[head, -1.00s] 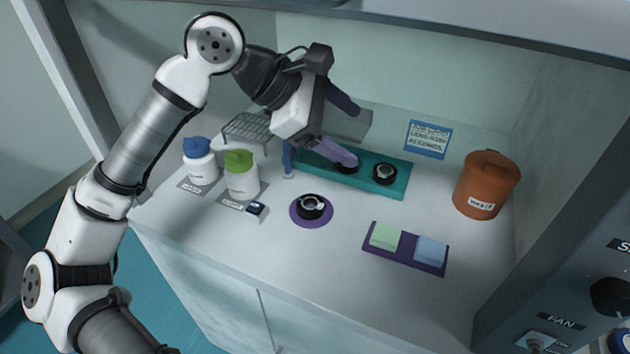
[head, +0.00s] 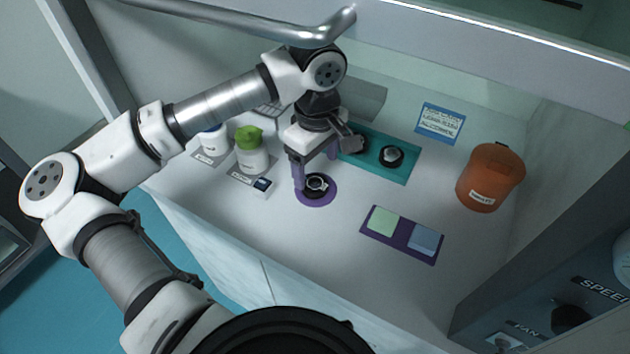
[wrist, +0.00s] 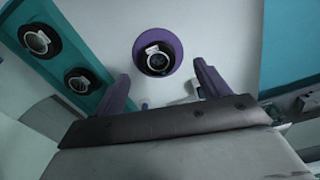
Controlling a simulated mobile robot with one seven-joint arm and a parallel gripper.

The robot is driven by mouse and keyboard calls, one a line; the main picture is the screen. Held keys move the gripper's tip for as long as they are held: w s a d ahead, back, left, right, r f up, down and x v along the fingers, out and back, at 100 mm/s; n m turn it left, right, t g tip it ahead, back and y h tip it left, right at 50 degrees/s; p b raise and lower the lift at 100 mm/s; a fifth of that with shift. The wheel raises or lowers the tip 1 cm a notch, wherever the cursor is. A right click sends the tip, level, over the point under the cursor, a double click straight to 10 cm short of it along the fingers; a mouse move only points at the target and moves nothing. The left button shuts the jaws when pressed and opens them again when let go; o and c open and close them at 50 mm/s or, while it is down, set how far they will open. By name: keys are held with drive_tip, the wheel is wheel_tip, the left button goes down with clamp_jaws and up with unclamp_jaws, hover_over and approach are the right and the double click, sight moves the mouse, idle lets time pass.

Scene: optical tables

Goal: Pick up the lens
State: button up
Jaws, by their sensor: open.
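A lens in a black ring mount (head: 316,186) lies on a round purple mat (head: 330,195) near the middle of the bench. In the wrist view the same lens (wrist: 157,62) and mat (wrist: 177,47) show at top centre, beyond my fingertips. My gripper (head: 314,168) points down above the mat, with its purple fingers apart and empty. In the wrist view my gripper (wrist: 160,78) has one finger on each side of the picture's centre. Two similar black-ringed pieces (head: 391,156) sit on a teal tray (head: 405,174); my gripper partly hides one in the head view.
White bottles with green (head: 249,136) and blue caps stand left of my gripper. An orange waste bin (head: 490,178) stands at the right. The bench front is clear.

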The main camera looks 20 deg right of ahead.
sight(316, 183)
drive_tip(key=shift+w+f+p, duration=0.15)
drive_tip(key=shift+f+p, duration=0.45)
drive_tip(key=shift+f, duration=0.9)
drive_tip(key=shift+w+f+p, duration=0.15)
drive_tip(key=shift+f+p, duration=0.45)
drive_tip(key=shift+f, duration=0.85)
drive_tip(key=c, duration=1.2)
drive_tip(key=shift+r, duration=0.15)
